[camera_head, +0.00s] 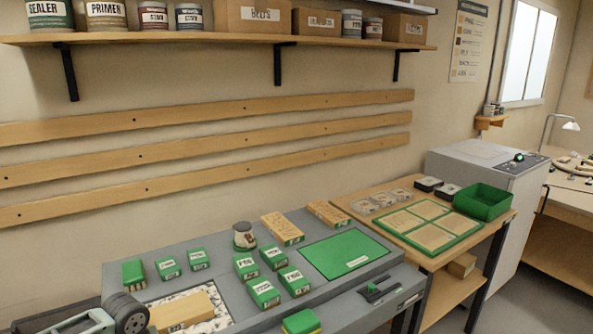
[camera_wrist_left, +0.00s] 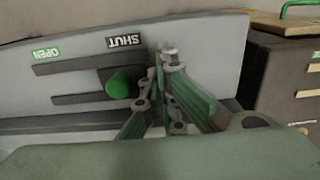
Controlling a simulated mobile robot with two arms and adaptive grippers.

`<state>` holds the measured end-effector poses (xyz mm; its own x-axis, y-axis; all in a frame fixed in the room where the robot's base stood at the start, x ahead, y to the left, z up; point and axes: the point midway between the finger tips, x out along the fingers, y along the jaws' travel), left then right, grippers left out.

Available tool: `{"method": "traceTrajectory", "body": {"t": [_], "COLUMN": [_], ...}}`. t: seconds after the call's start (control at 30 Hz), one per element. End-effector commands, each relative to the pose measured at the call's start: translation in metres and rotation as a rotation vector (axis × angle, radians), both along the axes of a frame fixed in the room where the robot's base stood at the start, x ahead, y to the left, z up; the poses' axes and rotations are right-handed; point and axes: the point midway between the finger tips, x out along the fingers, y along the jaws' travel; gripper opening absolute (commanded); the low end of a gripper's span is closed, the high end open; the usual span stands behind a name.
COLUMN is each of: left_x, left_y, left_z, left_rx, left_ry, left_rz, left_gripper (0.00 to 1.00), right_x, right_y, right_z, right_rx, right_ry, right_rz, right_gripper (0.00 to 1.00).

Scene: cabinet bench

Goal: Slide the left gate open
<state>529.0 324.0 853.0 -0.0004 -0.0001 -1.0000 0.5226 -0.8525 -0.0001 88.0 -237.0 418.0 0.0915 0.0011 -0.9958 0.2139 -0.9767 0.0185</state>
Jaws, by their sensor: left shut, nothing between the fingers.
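In the left wrist view a gate's slide plate (camera_wrist_left: 85,80) on a pale grey panel has an OPEN label (camera_wrist_left: 46,54) on the left and a SHUT label (camera_wrist_left: 123,40) on the right. Its round green knob (camera_wrist_left: 120,85) sits at the right end of the dark slot, below SHUT. My left gripper (camera_wrist_left: 166,55) is shut and empty, just right of the knob; I cannot tell whether they touch. In the head view a similar dark slide with a green knob (camera_head: 372,288) is on the bench's right front. My right gripper is out of view.
Several green-and-white boxes (camera_head: 263,292) and a green mat (camera_head: 343,254) lie on the grey bench. A side table with a green tray (camera_head: 482,202) stands to the right. The wrist view shows a dark drawer cabinet (camera_wrist_left: 285,85) at the right.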

Motion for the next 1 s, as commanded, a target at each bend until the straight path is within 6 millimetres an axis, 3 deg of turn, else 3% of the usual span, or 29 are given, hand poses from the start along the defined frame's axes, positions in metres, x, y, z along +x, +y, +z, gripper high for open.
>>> {"method": "traceTrajectory", "body": {"t": [0.57, 1.0], "left_x": [0.0, 0.009], "left_y": [0.0, -0.015], "left_z": [0.0, 0.0], "left_rx": [0.0, -0.001], "left_ry": [0.0, -0.001], "left_rz": [0.0, 0.0], "left_gripper": [0.0, 0.0], "right_x": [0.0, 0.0], "right_y": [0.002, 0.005], "right_z": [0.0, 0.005], "right_rx": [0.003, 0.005], "right_ry": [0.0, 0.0], "right_rz": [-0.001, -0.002], "right_gripper": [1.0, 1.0]}}
